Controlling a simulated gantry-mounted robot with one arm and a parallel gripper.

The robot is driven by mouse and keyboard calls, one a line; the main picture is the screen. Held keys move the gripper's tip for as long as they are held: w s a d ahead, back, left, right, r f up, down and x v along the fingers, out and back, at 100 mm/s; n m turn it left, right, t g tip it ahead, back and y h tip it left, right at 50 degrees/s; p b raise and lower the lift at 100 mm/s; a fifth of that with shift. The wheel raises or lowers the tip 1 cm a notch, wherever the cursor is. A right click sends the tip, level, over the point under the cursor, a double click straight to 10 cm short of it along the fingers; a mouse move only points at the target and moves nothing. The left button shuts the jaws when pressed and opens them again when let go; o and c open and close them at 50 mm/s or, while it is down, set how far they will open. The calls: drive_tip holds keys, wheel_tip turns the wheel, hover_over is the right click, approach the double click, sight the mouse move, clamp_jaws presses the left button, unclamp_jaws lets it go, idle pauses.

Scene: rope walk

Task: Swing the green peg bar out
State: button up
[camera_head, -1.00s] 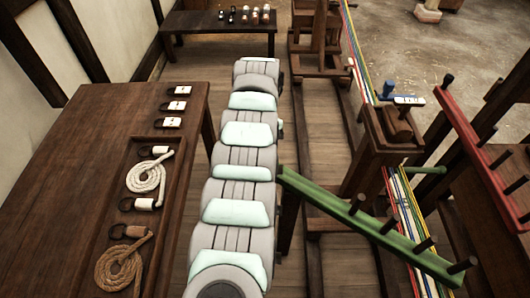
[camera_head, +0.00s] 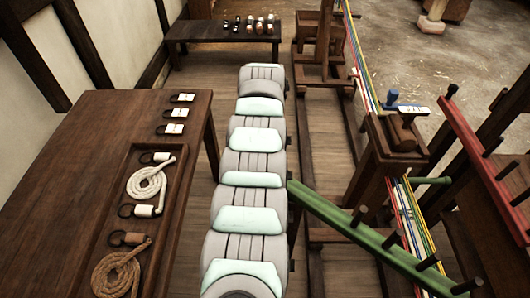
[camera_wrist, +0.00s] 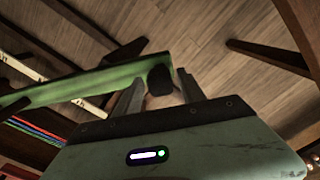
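The green peg bar (camera_head: 350,225) slants from beside my arm down to the lower right in the head view, with several dark pegs standing on it. Its right part crosses over the coloured strands (camera_head: 410,215). In the wrist view the green bar (camera_wrist: 85,84) comes in from the left, and one dark peg (camera_wrist: 160,80) shows at its near end. My gripper (camera_wrist: 161,88) has its two fingers apart, with that peg seen between them. I cannot tell whether either finger touches it. The gripper does not show in the head view.
A red peg bar (camera_head: 470,140) stands at the right. A wooden post stand with a blue-handled tool (camera_head: 392,97) is behind the green bar. A table (camera_head: 70,150) with rope coils (camera_head: 150,183) and tags lies left. A bench (camera_head: 190,37) stands at the back.

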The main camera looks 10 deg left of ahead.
drive_tip(key=shift+o, duration=0.4)
drive_tip(key=shift+r, duration=0.1)
wheel_tip(320, 180, up, 11)
drive_tip(key=p, duration=0.2)
drive_tip(key=shift+f+p, duration=0.2)
drive_tip(key=shift+p, duration=0.2)
drive_tip(key=shift+c, duration=0.5)
